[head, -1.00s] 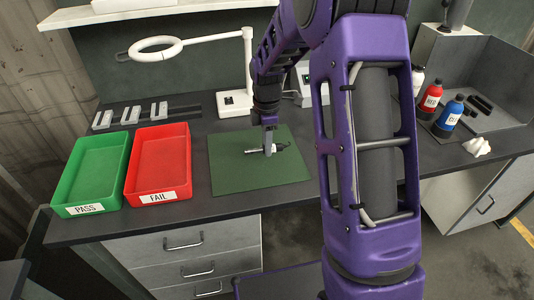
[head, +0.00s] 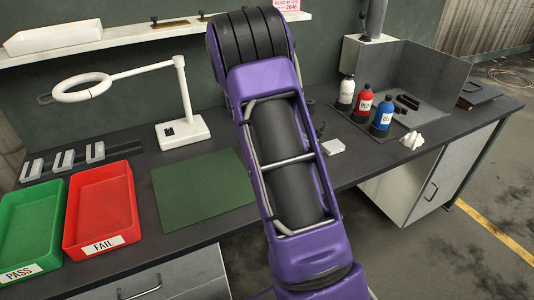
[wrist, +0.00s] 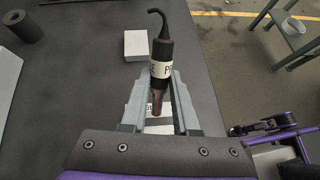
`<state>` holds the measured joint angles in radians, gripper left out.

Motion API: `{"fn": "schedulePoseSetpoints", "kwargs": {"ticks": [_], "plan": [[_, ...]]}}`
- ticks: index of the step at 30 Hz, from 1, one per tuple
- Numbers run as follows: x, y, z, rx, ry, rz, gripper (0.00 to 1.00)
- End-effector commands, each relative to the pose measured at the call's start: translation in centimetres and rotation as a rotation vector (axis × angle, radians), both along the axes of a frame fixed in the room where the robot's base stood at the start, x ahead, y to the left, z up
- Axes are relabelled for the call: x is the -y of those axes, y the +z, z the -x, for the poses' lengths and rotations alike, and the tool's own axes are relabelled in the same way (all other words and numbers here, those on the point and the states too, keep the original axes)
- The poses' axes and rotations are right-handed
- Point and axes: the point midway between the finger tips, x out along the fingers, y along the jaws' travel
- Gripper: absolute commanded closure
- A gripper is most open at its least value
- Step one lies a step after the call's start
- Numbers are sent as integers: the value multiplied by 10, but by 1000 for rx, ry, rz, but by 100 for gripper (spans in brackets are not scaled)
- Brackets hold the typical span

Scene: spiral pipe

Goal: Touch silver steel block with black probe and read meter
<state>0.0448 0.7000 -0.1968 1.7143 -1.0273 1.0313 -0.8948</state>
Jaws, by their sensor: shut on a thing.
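My gripper (wrist: 160,88) is shut on the black probe (wrist: 163,50), a dark cylinder with a white band lettered in black and a curved cable end. A slim tip reaches down between the fingers. A pale, lettered block (wrist: 158,126) lies below the tip; whether they touch cannot be told. Another plain pale grey block (wrist: 136,45) lies on the bench just beyond the probe. One such block also shows right of my arm in the head view (head: 334,146); which one is silver steel is unclear. My arm hides the gripper in the head view. No meter face shows.
The green mat (head: 203,188) is bare. Green PASS (head: 35,222) and red FAIL (head: 102,208) trays stand left. A magnifier lamp (head: 182,130) stands behind the mat. Bottles (head: 364,105) and a grey-walled corner (head: 420,75) are right. A dark cylinder (wrist: 25,26) stands on the bench.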

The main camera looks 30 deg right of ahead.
Motion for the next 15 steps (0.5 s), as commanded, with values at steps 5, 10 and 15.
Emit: {"fn": "schedulePoseSetpoints", "kwargs": {"ticks": [5, 10, 15], "plan": [[66, 21, -4, -57, 37, 328, 100], [102, 46, -16, -66, 108, 523, 100], [116, 60, -25, -57, 159, 606, 100]]}}
